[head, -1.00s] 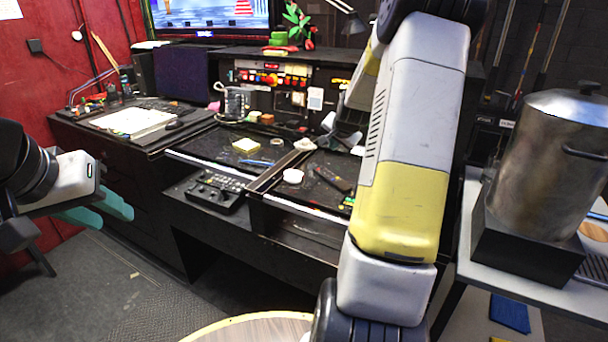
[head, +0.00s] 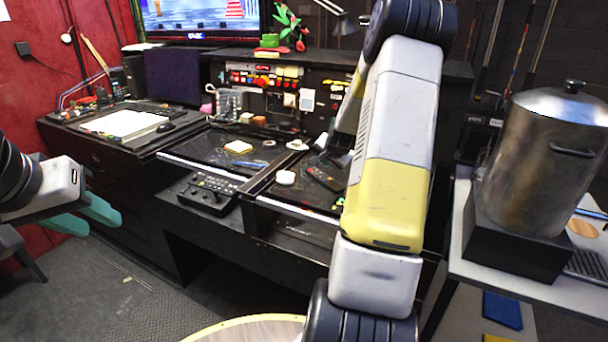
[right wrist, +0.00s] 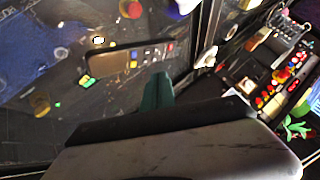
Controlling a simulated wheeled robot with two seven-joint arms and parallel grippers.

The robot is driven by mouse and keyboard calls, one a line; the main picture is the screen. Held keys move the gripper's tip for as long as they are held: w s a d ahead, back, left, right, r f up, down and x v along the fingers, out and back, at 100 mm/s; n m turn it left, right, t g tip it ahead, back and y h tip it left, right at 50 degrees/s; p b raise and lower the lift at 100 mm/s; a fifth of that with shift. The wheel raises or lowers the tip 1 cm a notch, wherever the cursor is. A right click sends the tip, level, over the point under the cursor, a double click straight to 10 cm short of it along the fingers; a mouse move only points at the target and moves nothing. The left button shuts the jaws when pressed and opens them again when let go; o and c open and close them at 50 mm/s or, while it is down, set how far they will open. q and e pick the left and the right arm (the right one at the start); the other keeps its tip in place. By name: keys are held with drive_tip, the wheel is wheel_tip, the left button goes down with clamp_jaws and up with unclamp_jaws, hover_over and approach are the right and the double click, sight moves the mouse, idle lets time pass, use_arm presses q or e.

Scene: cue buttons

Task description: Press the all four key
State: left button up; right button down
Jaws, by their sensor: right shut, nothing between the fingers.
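A dark slim keypad (right wrist: 130,60) with small coloured keys lies on the desk in the right wrist view. In the head view a dark bar-shaped keypad (head: 326,177) lies right of a white round thing. My right gripper (right wrist: 158,92) is shut and empty, its teal fingertips in front of the keypad, apparently just short of it; contact cannot be told. In the head view my right arm hides the gripper. My left gripper (head: 104,220) is open and empty, left of the desk.
A black control box (head: 208,192) stands on the desk's front ledge. A panel with coloured buttons (head: 265,78) stands at the back. A steel pot (head: 540,165) stands on the right-hand table.

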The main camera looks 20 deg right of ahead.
drive_tip(key=shift+f, duration=1.95)
drive_tip(key=shift+f, duration=0.1)
idle(0.5)
drive_tip(key=shift+f, duration=0.3)
drive_tip(key=shift+f, duration=0.3)
idle(0.4)
drive_tip(key=shift+r, duration=0.75)
drive_tip(key=shift+r, duration=2.5)
